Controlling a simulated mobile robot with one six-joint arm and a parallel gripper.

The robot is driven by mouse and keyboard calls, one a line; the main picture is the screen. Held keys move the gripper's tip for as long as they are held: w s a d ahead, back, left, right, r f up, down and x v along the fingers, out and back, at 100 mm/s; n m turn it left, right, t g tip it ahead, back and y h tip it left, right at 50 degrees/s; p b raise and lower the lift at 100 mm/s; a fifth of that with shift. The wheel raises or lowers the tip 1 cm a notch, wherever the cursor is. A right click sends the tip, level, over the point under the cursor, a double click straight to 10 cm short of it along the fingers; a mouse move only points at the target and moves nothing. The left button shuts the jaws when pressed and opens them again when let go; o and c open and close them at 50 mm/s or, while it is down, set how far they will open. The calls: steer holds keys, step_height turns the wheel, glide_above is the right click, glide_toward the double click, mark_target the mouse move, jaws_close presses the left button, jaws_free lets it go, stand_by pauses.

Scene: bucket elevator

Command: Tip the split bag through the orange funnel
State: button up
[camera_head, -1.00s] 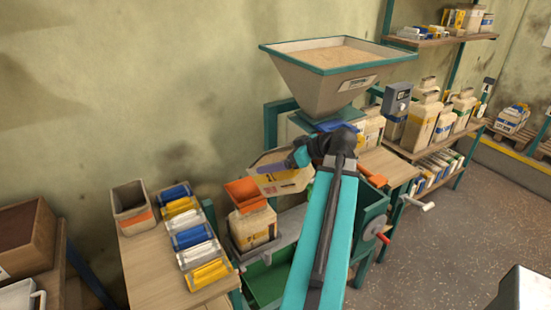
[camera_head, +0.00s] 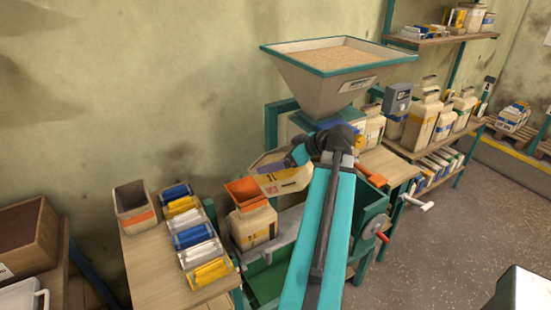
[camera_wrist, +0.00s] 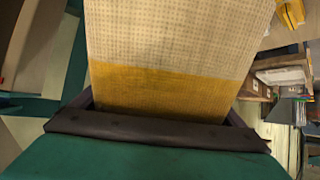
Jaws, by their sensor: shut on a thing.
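The split bag (camera_head: 282,180) is a pale tan paper bag with a yellow band. It is tilted in the air, its left end close to the orange funnel (camera_head: 243,190). The funnel sits in the mouth of an upright tan bag (camera_head: 254,228). My gripper (camera_head: 292,160) is shut on the split bag from above right. In the wrist view the bag (camera_wrist: 170,45) fills the middle between my fingers, with its yellow band close to them. I cannot see the split or any grain flowing.
A grain hopper (camera_head: 340,85) stands above and behind. A wooden bench (camera_head: 155,265) at left holds a tan bin (camera_head: 132,207) and several coloured packets (camera_head: 192,236). A green trough (camera_head: 268,280) lies below. A red-knobbed crank (camera_head: 380,232) is at right.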

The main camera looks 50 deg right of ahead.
steer(key=shift+w+a+r+g+h+p, duration=0.15)
steer(key=shift+w+g+p, duration=0.15)
steer(key=shift+g+p, duration=0.75)
steer(key=shift+w+d+f+g+h+p, duration=0.15)
steer(key=shift+w+g+p, duration=0.2)
steer(key=shift+p, duration=1.25)
stand_by(1.0)
steer(key=shift+w+a+f+g+p, duration=0.1)
steer(key=shift+w+f+g+p, duration=0.15)
steer(key=shift+f+g+p, duration=0.3)
steer(key=shift+w+a+f+g+p, duration=0.1)
steer(key=shift+w+f+g+p, duration=0.15)
steer(key=shift+f+g+p, duration=0.25)
stand_by(0.8)
steer(key=shift+w+a+r+g+h+p, duration=0.1)
steer(key=shift+w+r+g+h+p, duration=0.15)
steer(key=shift+g+p, duration=0.35)
steer(key=shift+w+r+g+h+p, duration=0.1)
steer(key=shift+w+g+p, duration=0.2)
steer(key=shift+p, duration=0.6)
stand_by(0.7)
steer(key=shift+w+g, duration=0.25)
steer(key=shift+w, duration=0.05)
